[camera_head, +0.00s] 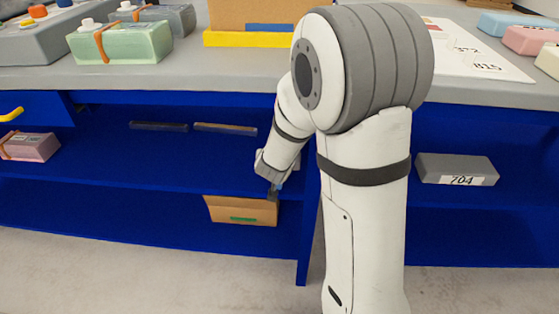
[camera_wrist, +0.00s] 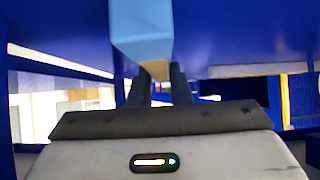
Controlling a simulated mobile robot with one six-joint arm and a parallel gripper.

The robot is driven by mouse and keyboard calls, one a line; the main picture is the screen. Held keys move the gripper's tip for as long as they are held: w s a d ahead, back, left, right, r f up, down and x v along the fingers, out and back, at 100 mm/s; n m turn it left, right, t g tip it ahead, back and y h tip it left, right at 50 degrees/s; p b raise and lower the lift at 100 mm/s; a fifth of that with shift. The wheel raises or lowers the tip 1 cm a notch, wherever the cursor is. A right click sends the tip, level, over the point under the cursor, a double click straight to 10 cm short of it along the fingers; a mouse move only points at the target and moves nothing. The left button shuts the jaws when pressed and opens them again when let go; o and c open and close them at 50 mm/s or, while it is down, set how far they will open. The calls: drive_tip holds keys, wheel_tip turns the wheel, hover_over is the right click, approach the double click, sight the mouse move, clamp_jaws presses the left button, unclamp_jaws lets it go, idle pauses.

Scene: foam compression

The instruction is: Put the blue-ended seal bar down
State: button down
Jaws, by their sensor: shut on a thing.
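My gripper (camera_head: 275,186) reaches into the blue shelving under the counter, just above the right end of a cardboard box. In the wrist view my gripper's two dark fingers (camera_wrist: 158,88) are shut on the seal bar. The bar's light blue end (camera_wrist: 141,25) fills the top middle of that view, and a tan part (camera_wrist: 156,69) shows between the fingers. In the head view only a small light blue bit of the bar (camera_head: 280,184) shows beside the gripper. My arm hides the rest.
The cardboard box (camera_head: 225,212) with a green label is low in the shelving. Two thin dark bars (camera_head: 158,126) (camera_head: 225,128) lie further back. A pink block (camera_head: 30,147) is at left, a grey "704" block (camera_head: 457,169) at right.

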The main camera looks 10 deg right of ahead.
drive_tip(key=shift+f, duration=0.1)
drive_tip(key=c, duration=1.3)
unclamp_jaws()
